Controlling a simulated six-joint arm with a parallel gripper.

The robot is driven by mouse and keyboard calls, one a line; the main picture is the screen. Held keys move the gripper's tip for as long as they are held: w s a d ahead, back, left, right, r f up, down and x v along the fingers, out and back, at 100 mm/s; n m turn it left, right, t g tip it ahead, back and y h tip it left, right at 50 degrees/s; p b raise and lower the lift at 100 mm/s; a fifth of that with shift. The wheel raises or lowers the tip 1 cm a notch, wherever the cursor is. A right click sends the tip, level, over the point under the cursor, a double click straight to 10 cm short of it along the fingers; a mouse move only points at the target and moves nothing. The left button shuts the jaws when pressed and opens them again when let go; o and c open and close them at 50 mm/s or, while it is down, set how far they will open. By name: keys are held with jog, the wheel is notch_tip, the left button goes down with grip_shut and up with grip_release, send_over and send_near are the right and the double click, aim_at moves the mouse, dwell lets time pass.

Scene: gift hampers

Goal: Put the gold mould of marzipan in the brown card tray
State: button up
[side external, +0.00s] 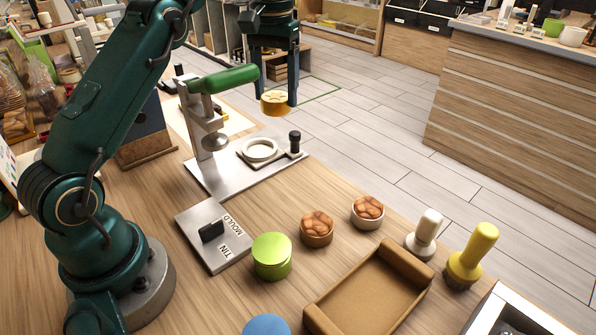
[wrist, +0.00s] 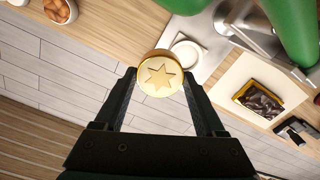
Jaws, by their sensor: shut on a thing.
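The gold mould (side external: 275,102) is a short round piece held between the fingers of my gripper (side external: 279,98), high above the table. In the wrist view the gold mould (wrist: 161,77) shows a star on its face, and my gripper (wrist: 164,88) is shut on it. Any marzipan inside cannot be told apart. The brown card tray (side external: 425,265) lies at the front of the table, open and empty, to the lower right of my gripper and well apart from it.
A press with a green lever (side external: 230,79) stands left of my gripper. A metal plate marked MOULD and TIN (side external: 214,236) lies left.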

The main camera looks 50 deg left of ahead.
jog(key=s+d+r+m, duration=0.2)
jog(key=d, duration=0.3)
jog(key=s+d+r+m, duration=0.2)
jog(key=d+m, duration=0.1)
jog(key=d, duration=0.3)
jog(key=s+d+f, duration=0.3)
jog(key=s+d, duration=0.1)
jog(key=s, duration=0.3)
jog(key=m, duration=1)
send_over(369, 303)
jog(key=f, duration=1)
jog(key=shift+w+a, duration=0.15)
jog(key=shift+a, duration=0.15)
jog(key=shift+d+f, duration=0.35)
jog(key=shift+f, duration=1.9)
jog(key=shift+f, duration=0.15)
jog(key=o, duration=1.5)
